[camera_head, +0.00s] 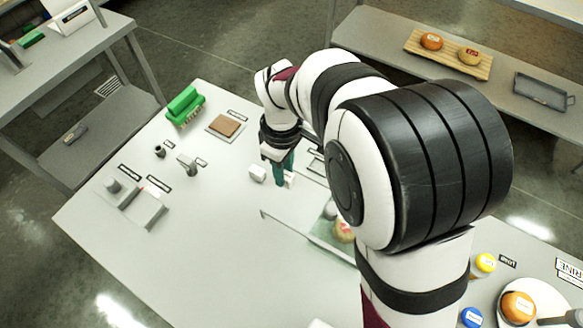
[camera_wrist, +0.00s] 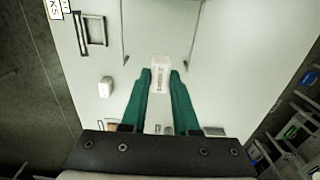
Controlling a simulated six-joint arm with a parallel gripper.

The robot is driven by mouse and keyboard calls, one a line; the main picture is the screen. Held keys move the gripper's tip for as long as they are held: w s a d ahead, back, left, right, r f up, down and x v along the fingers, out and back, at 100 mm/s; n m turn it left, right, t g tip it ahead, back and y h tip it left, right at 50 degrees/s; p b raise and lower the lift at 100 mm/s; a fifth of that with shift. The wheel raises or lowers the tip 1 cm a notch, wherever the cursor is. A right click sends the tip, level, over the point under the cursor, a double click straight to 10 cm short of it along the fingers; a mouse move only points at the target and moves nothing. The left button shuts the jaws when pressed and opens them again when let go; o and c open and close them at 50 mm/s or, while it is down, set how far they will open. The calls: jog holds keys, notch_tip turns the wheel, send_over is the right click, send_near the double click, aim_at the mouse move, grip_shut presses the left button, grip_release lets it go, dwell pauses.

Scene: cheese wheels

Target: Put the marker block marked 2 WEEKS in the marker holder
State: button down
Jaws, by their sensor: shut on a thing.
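My gripper (camera_head: 284,169) is over the white table, with its teal fingers pointing down. In the wrist view its fingertips (camera_wrist: 160,75) are closed on a small white block (camera_wrist: 160,76) that bears dark lettering too small to read. In the head view a white block (camera_head: 290,179) shows partly behind a finger. A second white block (camera_head: 257,173) stands apart on the table to the left; a loose white block (camera_wrist: 105,87) also shows left of the fingers in the wrist view. A small dark-rimmed frame (camera_wrist: 92,33) lies at upper left there; I cannot tell whether it is the marker holder.
A clear-sided tray (camera_head: 318,237) with a cheese wheel (camera_head: 344,231) is below my gripper in the head view. A green brush-like object (camera_head: 184,106), brown board (camera_head: 225,126) and grey stand (camera_head: 143,209) are to the left. The front left tabletop is clear. My arm hides much of the right.

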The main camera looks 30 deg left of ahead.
jog(key=w+d, duration=1.4)
jog(key=a+f, duration=0.2)
jog(key=a, duration=0.1)
jog(key=a+f, duration=0.2)
jog(key=a, duration=0.2)
jog(key=a+f, duration=0.2)
jog(key=a, duration=0.1)
jog(key=shift+s+a+f, duration=0.2)
jog(key=shift+a, duration=0.2)
jog(key=shift+a+f, duration=0.2)
jog(key=shift+f, duration=0.9)
jog(key=shift+a+f, duration=0.15)
jog(key=shift+f, duration=0.9)
jog(key=shift+f, duration=0.1)
jog(key=c, duration=0.7)
grip_release()
jog(key=shift+f, duration=0.1)
jog(key=shift+o, duration=0.2)
